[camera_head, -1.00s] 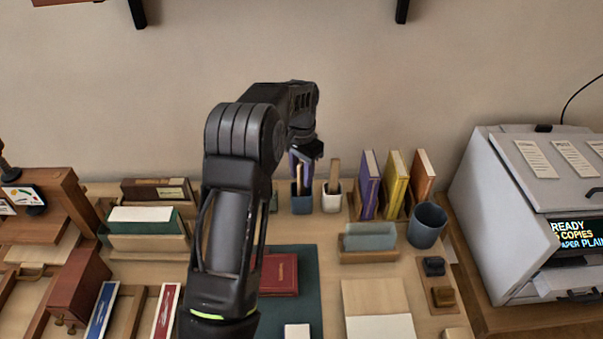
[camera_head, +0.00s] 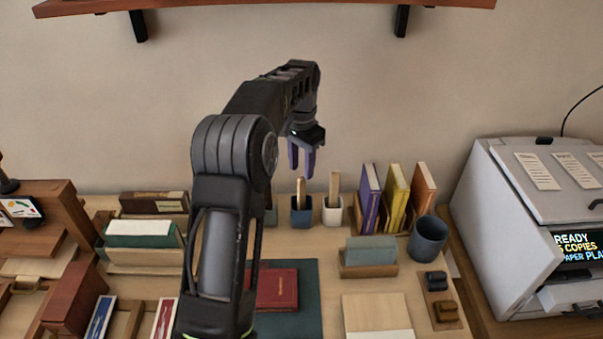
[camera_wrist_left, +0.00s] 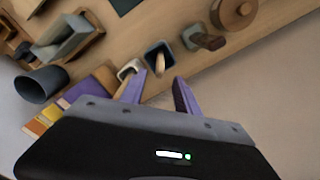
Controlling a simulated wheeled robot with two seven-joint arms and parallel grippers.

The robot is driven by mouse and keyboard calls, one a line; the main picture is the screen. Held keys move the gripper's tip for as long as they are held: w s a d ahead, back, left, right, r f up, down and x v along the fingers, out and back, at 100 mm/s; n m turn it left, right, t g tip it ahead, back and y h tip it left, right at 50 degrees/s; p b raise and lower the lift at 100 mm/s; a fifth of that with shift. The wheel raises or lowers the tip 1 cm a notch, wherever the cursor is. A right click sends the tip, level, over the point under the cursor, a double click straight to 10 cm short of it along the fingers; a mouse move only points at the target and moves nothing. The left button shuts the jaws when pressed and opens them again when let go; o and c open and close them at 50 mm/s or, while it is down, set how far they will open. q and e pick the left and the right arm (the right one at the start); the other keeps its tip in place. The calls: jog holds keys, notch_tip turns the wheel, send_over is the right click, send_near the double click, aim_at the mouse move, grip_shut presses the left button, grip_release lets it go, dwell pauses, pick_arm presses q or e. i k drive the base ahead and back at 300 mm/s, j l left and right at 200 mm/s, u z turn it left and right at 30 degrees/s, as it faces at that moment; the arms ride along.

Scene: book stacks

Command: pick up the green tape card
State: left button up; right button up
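I cannot pick out a green tape card with certainty. A blue card (camera_head: 101,318) and a red card (camera_head: 164,319) with pale stripes lie in the wooden tray at the front left; my left arm hides the area just right of them. My left gripper (camera_head: 302,160) is open, with its purple fingers apart and pointing down, near the wall and above the small cups. In the left wrist view the same gripper (camera_wrist_left: 159,88) has nothing between its fingers. My right gripper is not in view.
A dark blue cup (camera_head: 301,212) and a white cup (camera_head: 332,212) hold sticks below the gripper. Upright books (camera_head: 396,198), a grey-blue mug (camera_head: 428,238) and a grey printer (camera_head: 530,230) stand to the right. A red book (camera_head: 278,289) lies on a dark green mat (camera_head: 308,315).

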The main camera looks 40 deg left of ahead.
aim_at(123, 227)
jog(key=k, duration=2)
